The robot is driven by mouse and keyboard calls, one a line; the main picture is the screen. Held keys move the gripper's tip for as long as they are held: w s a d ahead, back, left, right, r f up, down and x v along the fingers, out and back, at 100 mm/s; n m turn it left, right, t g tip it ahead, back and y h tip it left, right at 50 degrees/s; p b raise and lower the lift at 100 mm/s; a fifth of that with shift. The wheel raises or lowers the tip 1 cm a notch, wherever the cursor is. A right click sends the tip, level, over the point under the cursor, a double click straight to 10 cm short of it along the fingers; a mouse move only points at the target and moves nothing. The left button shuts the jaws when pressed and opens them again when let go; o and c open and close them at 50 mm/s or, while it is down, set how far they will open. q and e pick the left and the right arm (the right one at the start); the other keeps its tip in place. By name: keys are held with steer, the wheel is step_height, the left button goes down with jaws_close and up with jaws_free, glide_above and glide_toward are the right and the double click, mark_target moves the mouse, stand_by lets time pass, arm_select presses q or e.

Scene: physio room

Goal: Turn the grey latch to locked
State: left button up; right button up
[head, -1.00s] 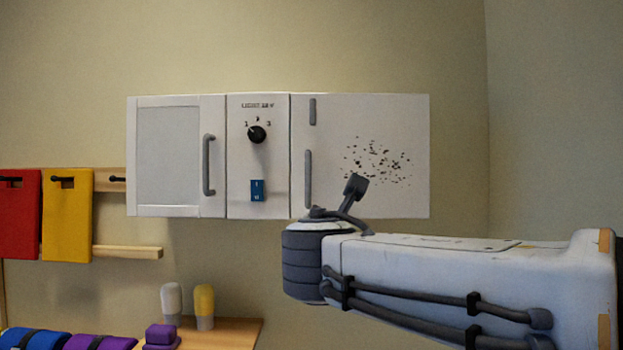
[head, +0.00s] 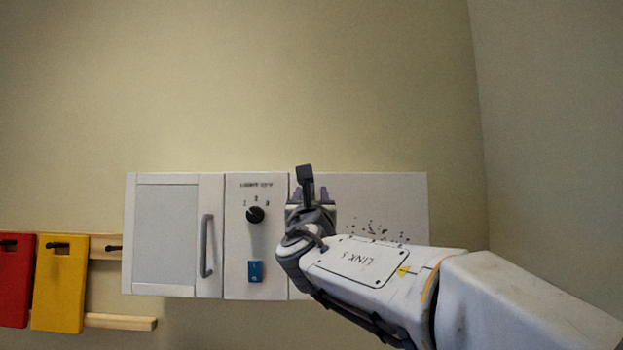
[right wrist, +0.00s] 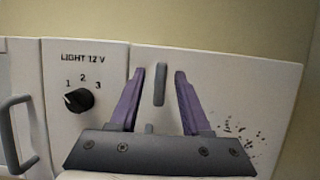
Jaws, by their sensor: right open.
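The grey latch (right wrist: 160,84) is a short upright bar near the top of the cabinet's right door (right wrist: 230,80). In the right wrist view it shows between the two purple fingers of my right gripper (right wrist: 160,95), with a gap on each side. The gripper is open and holds nothing; I cannot tell how far the fingertips are from the door. In the head view my right gripper (head: 311,195) is in front of the door's left part and hides the latch. My left gripper is not in view.
The left door has a grey handle (head: 206,246). Red (head: 14,280) and yellow (head: 60,285) pieces hang at the left.

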steer(key=shift+w+r, duration=0.2)
steer(key=shift+w, duration=0.4)
jaws_close()
